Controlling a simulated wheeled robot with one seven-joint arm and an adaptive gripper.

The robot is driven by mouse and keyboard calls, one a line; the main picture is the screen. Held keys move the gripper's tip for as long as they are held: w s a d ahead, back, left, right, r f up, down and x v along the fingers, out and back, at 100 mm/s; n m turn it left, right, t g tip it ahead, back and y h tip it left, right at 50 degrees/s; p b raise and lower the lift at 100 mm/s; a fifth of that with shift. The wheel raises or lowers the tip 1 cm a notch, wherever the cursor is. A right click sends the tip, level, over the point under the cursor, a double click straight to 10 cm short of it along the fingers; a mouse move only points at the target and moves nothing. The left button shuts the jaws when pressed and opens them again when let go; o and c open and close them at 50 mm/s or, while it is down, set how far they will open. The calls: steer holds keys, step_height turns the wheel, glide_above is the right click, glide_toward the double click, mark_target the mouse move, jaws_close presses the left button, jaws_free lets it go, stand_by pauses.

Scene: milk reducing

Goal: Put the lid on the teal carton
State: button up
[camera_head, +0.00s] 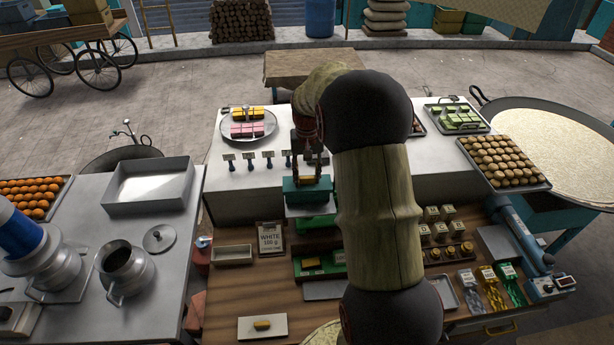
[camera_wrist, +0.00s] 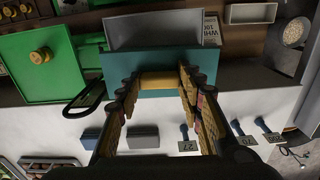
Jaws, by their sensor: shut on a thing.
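My gripper (camera_head: 305,178) is over the white counter's front edge, left of my arm. In the wrist view my gripper (camera_wrist: 159,84) has its fingers either side of a yellow block-shaped handle (camera_wrist: 160,81). The handle is on a teal box-like piece (camera_wrist: 205,83), which looks like the lid or a lidded carton. The teal piece (camera_head: 308,190) also shows in the head view below the fingers. I cannot tell whether a separate carton lies under it. A grey flat panel (camera_wrist: 155,28) lies beside it, toward my body.
Small blue-handled tags (camera_head: 268,160) line the white counter. My arm hides the middle right.

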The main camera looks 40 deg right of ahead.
steer(key=shift+f+b, duration=0.4)
steer(key=shift+f, duration=0.35)
stand_by(1.1)
stand_by(0.3)
steer(key=o, duration=0.8)
steer(key=shift+o, duration=1.1)
steer(key=o, duration=0.3)
steer(key=shift+o, duration=0.2)
steer(key=shift+r+p, duration=2.1)
steer(key=shift+r, duration=1.55)
